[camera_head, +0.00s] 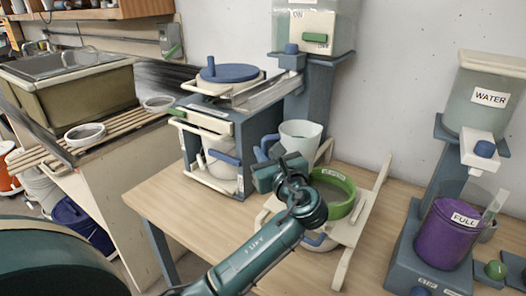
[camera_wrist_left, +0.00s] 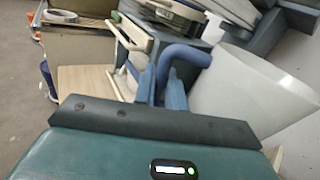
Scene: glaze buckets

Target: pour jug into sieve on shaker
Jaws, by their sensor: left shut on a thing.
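My left gripper (camera_head: 274,170) is shut on the blue handle of the white jug (camera_head: 301,138). In the left wrist view the blue handle (camera_wrist_left: 184,58) lies at the finger tips and the jug (camera_wrist_left: 245,95) fills the right side. In the head view the jug looks nearly upright, its rim upward, left of and behind the sieve. The sieve with a green rim (camera_head: 335,192) sits on the cream shaker frame (camera_head: 348,232). My left arm hides part of the shaker and the bowl beneath. My right gripper is out of view.
A blue-and-cream stand with a lidded bucket (camera_head: 222,160) is left of the jug. A dispenser (camera_head: 313,28) rises behind. A water tank (camera_head: 490,95) and purple bucket (camera_head: 447,233) stand at the right. The sink (camera_head: 75,85) is at far left. Bare table (camera_head: 160,196) shows at front left.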

